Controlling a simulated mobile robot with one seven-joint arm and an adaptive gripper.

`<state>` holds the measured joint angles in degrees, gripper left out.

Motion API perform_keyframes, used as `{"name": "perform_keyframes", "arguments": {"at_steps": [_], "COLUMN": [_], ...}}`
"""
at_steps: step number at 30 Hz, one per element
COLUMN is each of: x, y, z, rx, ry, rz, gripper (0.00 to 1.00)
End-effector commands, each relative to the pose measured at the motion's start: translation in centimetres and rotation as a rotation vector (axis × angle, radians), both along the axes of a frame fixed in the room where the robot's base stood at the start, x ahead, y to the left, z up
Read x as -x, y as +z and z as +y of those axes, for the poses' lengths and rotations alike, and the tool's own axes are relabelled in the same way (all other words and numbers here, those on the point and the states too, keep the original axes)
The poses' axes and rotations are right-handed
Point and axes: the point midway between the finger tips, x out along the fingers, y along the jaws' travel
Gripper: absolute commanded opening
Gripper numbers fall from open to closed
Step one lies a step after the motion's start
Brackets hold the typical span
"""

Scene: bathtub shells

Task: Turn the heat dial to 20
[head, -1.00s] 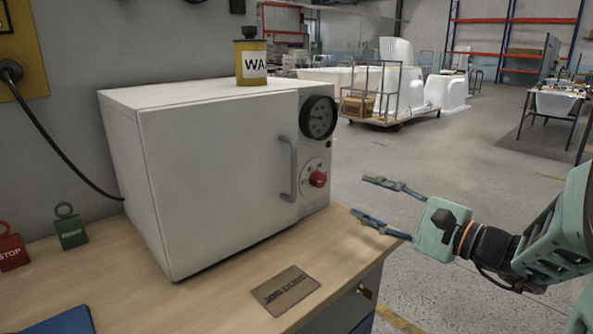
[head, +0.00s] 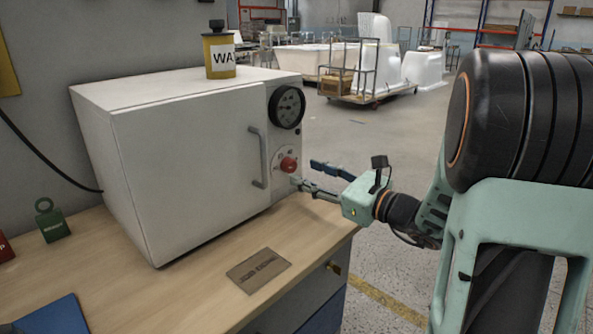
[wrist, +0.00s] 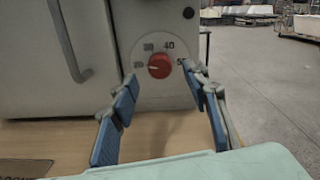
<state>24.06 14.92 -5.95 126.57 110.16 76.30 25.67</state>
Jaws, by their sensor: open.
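The heat dial is a red knob (head: 288,164) on the front of a white oven (head: 190,165), below a black round gauge. In the wrist view the knob (wrist: 159,65) sits in the middle of a pale disc with numbers around it; 30 and 40 are above it. A small pale mark on the knob points left, toward the leftmost number, which looks like 20 but is blurred. My gripper (head: 305,173) is open, just in front of the panel and slightly right of the knob. In the wrist view its blue-padded fingers (wrist: 158,76) lie either side of the knob; contact is not visible.
The oven stands on a wooden bench (head: 110,285), with a vertical handle (head: 258,157) left of the dial. A yellow canister (head: 219,55) is on top. A brown plate (head: 258,270) lies in front. Open floor is to the right.

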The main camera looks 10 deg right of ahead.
Motion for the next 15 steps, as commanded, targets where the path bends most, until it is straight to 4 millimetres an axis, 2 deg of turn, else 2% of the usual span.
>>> {"name": "perform_keyframes", "arguments": {"at_steps": [6, 15], "x": [-2.5, -3.3], "y": [-0.1, 0.1], "z": [1.9, 2.4], "rx": [0.0, 0.0], "ry": [0.001, -0.001], "rz": [-0.001, -0.002], "gripper": [0.43, 0.43]}}
